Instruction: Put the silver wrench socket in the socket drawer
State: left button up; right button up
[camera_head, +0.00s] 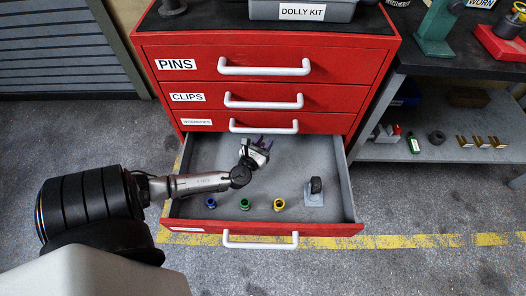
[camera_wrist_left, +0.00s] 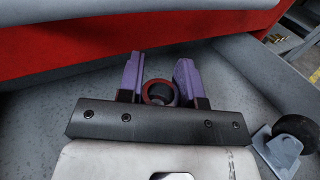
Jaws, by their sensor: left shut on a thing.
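The socket drawer (camera_head: 290,165) is the lowest drawer of the red cabinet and stands pulled open, its grey floor showing. My left gripper (camera_head: 262,142) is over the back part of this drawer, near the cabinet front. In the left wrist view its two purple fingers (camera_wrist_left: 158,78) are shut on a ring-shaped socket (camera_wrist_left: 160,92), which looks grey with a dark reddish rim; I take it for the silver wrench socket. In the head view the socket is hidden. I cannot tell whether it touches the drawer floor. My right gripper is not in view.
Blue (camera_head: 210,203), green (camera_head: 245,204) and yellow (camera_head: 278,204) sockets stand in a row along the drawer's front. A caster (camera_head: 314,190) sits at the drawer's right; it also shows in the left wrist view (camera_wrist_left: 283,145). Closed drawers rise behind. The drawer's middle is clear.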

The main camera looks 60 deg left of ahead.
pick_arm(q)
jog(key=f+b, duration=0.1)
jog(key=f, duration=0.1)
jog(key=a+f+b, duration=0.1)
jog(key=f+b, duration=0.1)
jog(key=shift+w+f, duration=0.1)
jog(key=shift+f, duration=0.1)
dwell(0.3)
jog(key=shift+f+b, duration=0.6)
jog(key=shift+f, duration=0.05)
jog(key=o, duration=0.9)
jog(key=shift+o, duration=0.6)
